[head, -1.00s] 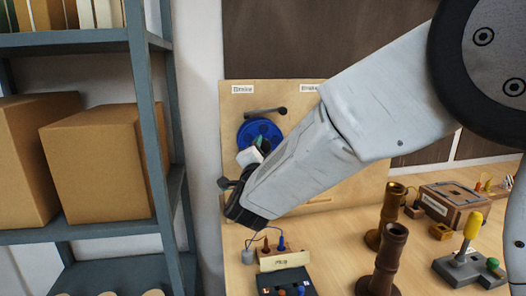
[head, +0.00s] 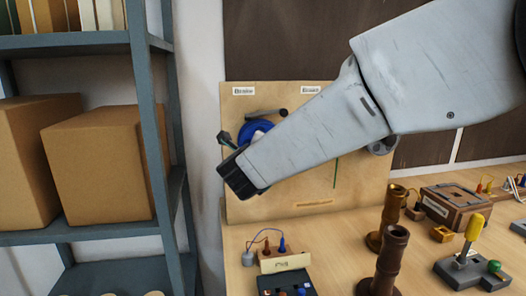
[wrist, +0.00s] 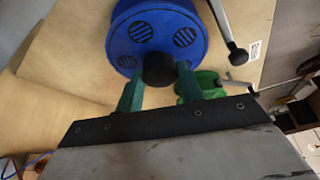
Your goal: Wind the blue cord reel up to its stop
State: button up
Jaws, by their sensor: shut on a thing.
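The blue cord reel (wrist: 150,30) is mounted on the upright wooden board. Its round face with dark vented patches fills the top of the wrist view. In the head view the reel (head: 250,131) is mostly hidden by my arm. A black knob (wrist: 160,69) stands out near the reel's rim. My gripper (wrist: 158,82) has its two green fingers on either side of this knob and is shut on it. In the head view a green finger shows at the reel's left.
A lever (head: 266,115) with a dark knob juts across above the reel, close to my gripper. A green reel (wrist: 200,86) with a crank is near my right finger. A grey reel (head: 383,145) is on the board. Shelving (head: 155,130) stands close at left; candlestick-like posts (head: 387,262) stand on the bench.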

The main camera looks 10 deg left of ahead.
jog(key=shift+d+r+m+g+y, duration=0.1)
jog(key=shift+m+g+y, duration=0.7)
jog(key=shift+m, duration=1.05)
jog(key=shift+d+f+m+g+y, duration=0.15)
jog(key=shift+m+g+y, duration=0.3)
jog(key=shift+m+y, duration=1.1)
jog(key=shift+d+r+m+g+y, duration=0.15)
jog(key=shift+m+g+y, duration=0.45)
jog(key=shift+m, duration=1.6)
jog(key=shift+w+m+y, duration=0.1)
jog(key=shift+m+y, duration=0.15)
jog(key=shift+m, duration=0.05)
jog(key=o, duration=1)
